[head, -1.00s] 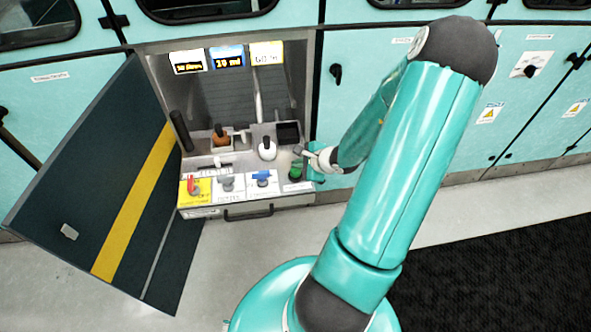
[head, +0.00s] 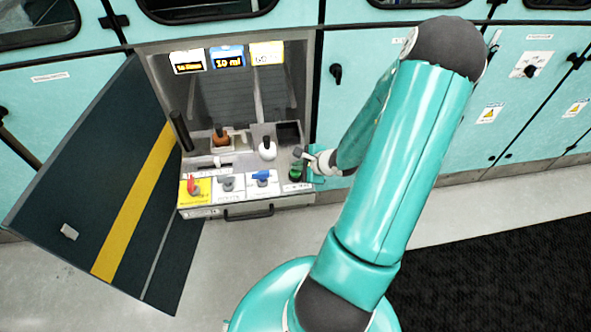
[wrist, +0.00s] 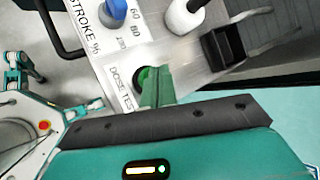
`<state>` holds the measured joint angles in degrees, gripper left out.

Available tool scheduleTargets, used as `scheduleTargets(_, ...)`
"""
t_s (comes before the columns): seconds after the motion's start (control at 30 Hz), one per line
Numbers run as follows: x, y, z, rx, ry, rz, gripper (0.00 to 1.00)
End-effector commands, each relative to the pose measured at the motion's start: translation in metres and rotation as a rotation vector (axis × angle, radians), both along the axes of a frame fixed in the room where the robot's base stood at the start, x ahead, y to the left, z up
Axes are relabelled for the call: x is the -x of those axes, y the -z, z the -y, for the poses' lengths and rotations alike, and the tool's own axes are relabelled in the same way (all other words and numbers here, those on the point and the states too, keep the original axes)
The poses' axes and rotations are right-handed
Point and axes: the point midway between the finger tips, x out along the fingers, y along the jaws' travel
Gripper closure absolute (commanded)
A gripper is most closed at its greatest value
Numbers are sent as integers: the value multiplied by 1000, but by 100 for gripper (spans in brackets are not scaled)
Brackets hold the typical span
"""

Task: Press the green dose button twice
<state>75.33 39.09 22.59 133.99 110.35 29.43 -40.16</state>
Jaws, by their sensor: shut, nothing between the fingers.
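The green dose button (head: 295,174) sits at the right end of the front panel in the open cabinet. In the wrist view the green button (wrist: 144,76) shows beside a label reading "DOSE TES", partly hidden by my green fingers. My gripper (wrist: 156,84) is shut and empty, with its tips right over the button. I cannot tell whether they touch it. In the head view my gripper (head: 303,172) is at the panel's right edge, at the button. The blue middle display (head: 229,60) seems to read 30 ml.
Left of the button are a blue-handled valve (head: 262,176), a grey knob (head: 227,183) and a red handle (head: 192,185). The dark cabinet door (head: 100,190) hangs open at left.

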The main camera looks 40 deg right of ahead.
Motion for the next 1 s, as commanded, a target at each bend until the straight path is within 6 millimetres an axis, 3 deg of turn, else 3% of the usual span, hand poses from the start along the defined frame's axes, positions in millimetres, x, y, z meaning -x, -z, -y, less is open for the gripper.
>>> scheduleTargets(1.0,0,10,0,0,0,0,100)
